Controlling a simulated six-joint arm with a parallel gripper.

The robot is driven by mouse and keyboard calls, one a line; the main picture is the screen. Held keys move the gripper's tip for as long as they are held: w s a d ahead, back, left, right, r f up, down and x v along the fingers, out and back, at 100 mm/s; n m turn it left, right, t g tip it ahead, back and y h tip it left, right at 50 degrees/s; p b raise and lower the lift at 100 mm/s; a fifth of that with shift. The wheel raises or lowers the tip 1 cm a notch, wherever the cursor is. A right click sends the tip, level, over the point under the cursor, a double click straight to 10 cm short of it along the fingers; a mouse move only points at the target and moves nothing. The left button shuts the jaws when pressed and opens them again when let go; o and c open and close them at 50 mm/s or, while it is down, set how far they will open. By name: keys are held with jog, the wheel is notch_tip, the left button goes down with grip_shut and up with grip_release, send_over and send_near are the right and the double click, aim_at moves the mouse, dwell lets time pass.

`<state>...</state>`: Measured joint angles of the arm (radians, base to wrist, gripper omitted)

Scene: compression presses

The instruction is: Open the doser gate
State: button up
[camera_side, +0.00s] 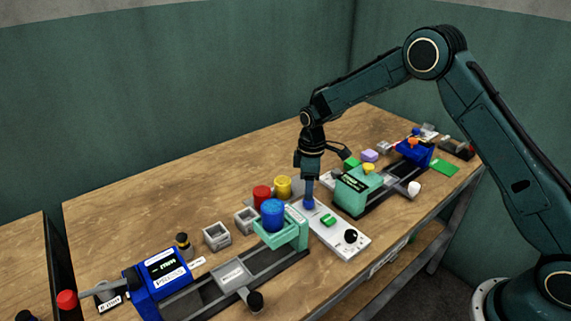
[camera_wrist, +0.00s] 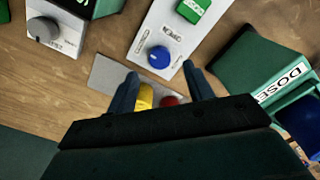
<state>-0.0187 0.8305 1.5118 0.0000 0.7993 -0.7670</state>
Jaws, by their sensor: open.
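The doser is a teal-green block (camera_side: 285,228) with a blue cup (camera_side: 272,213) on it. Its white label reading "DOSE…" (camera_wrist: 285,84) shows at the right of the wrist view. A separate gate part cannot be made out. A white control panel (camera_side: 335,230) lies beside it with a green button (camera_wrist: 193,9), a blue round knob (camera_wrist: 160,57) and a black knob (camera_side: 350,236). My gripper (camera_wrist: 160,71) is open and points down over the blue knob, which shows between and just beyond the fingertips. Whether the fingers touch it cannot be told.
Red (camera_side: 262,196) and yellow (camera_side: 283,186) cylinders stand on a grey plate (camera_wrist: 108,74) close to my gripper. A blue press with a display (camera_side: 160,275) is at the front left. Another green machine (camera_side: 357,190) stands right of the panel. The table's back left is clear.

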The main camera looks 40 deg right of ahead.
aim_at(309, 203)
jog(key=shift+f, duration=2.3)
jog(key=c, duration=1)
